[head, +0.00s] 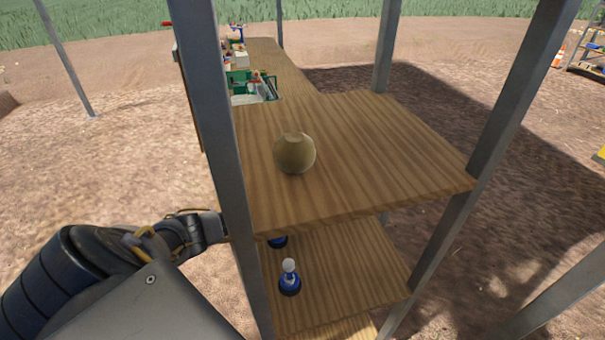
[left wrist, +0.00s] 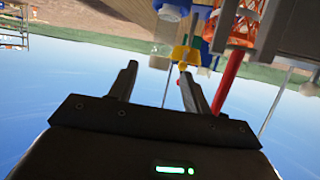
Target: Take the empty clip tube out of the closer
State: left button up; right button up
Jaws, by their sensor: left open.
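My left gripper (left wrist: 158,68) is open and empty in the left wrist view, which appears upside down. Beyond its fingertips are a clear jar (left wrist: 164,42), a yellow piece (left wrist: 185,55), a red handle (left wrist: 228,82), an orange net (left wrist: 243,20) and grey metal parts. I cannot tell which of these, if any, is the closer or the clip tube. In the head view my left arm comes in from the left and its end is hidden behind a metal post. My right gripper is not in view.
Metal posts (head: 215,120) frame the shelves. A green crate (head: 252,87) stands farther back.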

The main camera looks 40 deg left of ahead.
pick_arm(q)
jog(key=shift+p+x, duration=0.4)
jog(key=shift+x, duration=1.4)
jog(key=shift+d+f, duration=0.1)
jog(key=c, duration=1.1)
jog(key=shift+o, duration=0.2)
